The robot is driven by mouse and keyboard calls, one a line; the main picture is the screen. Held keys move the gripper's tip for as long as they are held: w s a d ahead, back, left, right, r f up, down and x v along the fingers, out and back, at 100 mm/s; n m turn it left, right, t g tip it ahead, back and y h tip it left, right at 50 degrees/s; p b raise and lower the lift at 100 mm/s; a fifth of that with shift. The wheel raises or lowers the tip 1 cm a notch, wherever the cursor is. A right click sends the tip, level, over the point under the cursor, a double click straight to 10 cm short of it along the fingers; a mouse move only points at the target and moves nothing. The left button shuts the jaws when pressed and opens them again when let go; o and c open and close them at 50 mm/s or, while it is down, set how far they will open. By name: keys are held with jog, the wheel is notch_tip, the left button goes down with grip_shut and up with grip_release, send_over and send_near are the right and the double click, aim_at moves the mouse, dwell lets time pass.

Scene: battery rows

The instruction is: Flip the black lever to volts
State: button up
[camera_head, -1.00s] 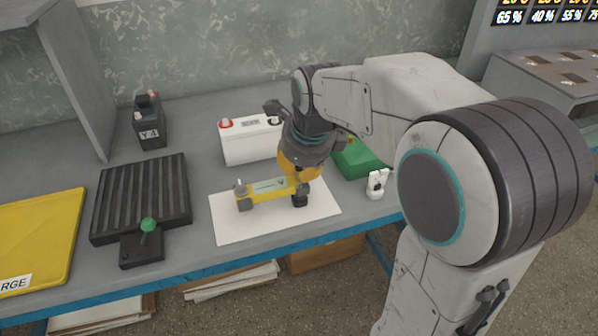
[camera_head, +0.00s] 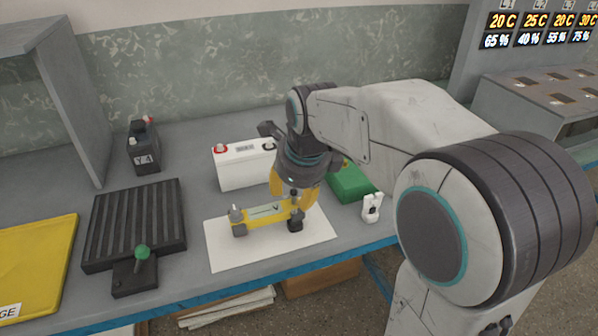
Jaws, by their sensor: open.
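A yellow device (camera_head: 262,217) with a pale face and dark grey end blocks lies on a white sheet (camera_head: 228,254) on the workbench. My gripper (camera_head: 294,198) points down over its right end, with its yellow fingers apart. A small dark upright piece (camera_head: 294,198), perhaps the black lever, shows between the fingers at that end. I cannot tell if a finger touches it. No volts marking is readable, and the lever's setting cannot be told.
A white battery (camera_head: 240,168) and a green block (camera_head: 350,183) stand close behind my gripper. A small white item (camera_head: 372,208) stands at right. A ribbed black plate (camera_head: 135,225), a green-knobbed lever box (camera_head: 136,274), a black battery (camera_head: 144,150) and a yellow tray (camera_head: 35,255) are at left.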

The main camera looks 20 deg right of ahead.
jog(key=v, duration=1)
jog(key=shift+r, duration=0.25)
jog(key=shift+s, duration=0.15)
